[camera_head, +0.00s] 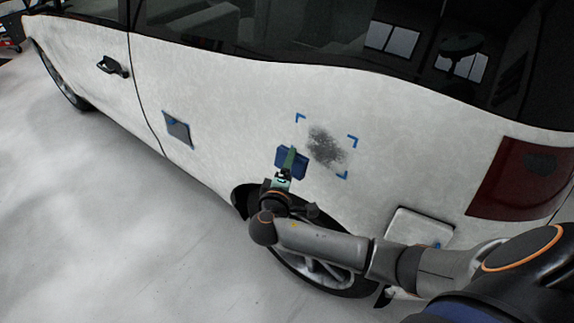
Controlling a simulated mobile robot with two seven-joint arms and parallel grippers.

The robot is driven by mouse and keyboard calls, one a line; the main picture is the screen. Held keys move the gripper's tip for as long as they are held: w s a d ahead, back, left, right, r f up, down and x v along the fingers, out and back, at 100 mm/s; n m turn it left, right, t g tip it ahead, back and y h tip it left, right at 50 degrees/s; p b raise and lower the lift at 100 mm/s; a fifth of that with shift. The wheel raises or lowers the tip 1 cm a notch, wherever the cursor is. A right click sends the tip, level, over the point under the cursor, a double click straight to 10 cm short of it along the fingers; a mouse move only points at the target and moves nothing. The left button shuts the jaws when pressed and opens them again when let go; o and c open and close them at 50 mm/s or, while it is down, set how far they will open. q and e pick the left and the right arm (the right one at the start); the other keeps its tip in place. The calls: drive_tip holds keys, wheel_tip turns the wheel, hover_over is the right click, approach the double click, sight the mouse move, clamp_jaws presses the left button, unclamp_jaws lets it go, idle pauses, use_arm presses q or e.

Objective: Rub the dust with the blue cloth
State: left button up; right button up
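A dark grey patch of dust (326,146) lies on the white car's rear side panel, between blue corner marks. My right gripper (286,170) comes in from the right and is just left of and below the dust. It appears shut on the blue cloth (297,162), which is close to the panel at the left edge of the marked area. I cannot tell whether the cloth touches the panel. The fingers hide part of the cloth. My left gripper is not in view.
The white car (220,100) fills most of the view. A grey-blue flat piece (177,129) is on its side panel further left. The rear wheel (318,270) is partly behind my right arm. A red tail light (520,178) is at right. Pale floor (90,210) is clear at left.

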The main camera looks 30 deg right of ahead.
drive_tip(key=shift+w+r, duration=0.2)
drive_tip(key=shift+w, duration=0.1)
drive_tip(key=shift+w+d, duration=0.15)
drive_tip(key=shift+d, duration=0.1)
drive_tip(key=shift+w+d+f+b, duration=0.2)
drive_tip(key=shift+w+d+b, duration=0.15)
drive_tip(key=shift+d, duration=0.45)
drive_tip(key=shift+w+d+f+b, duration=0.2)
drive_tip(key=shift+w+d+b, duration=0.2)
drive_tip(key=shift+d, duration=0.4)
drive_tip(key=shift+w+d+f+b, duration=0.2)
drive_tip(key=shift+w+d+b, duration=0.15)
drive_tip(key=shift+d, duration=0.45)
drive_tip(key=shift+w+d+f+b, duration=0.1)
drive_tip(key=shift+w+d+b, duration=0.1)
drive_tip(key=shift+d, duration=0.2)
drive_tip(key=shift+w+d+f+b, duration=0.1)
drive_tip(key=shift+w+d+b, duration=0.05)
drive_tip(key=shift+d, duration=0.25)
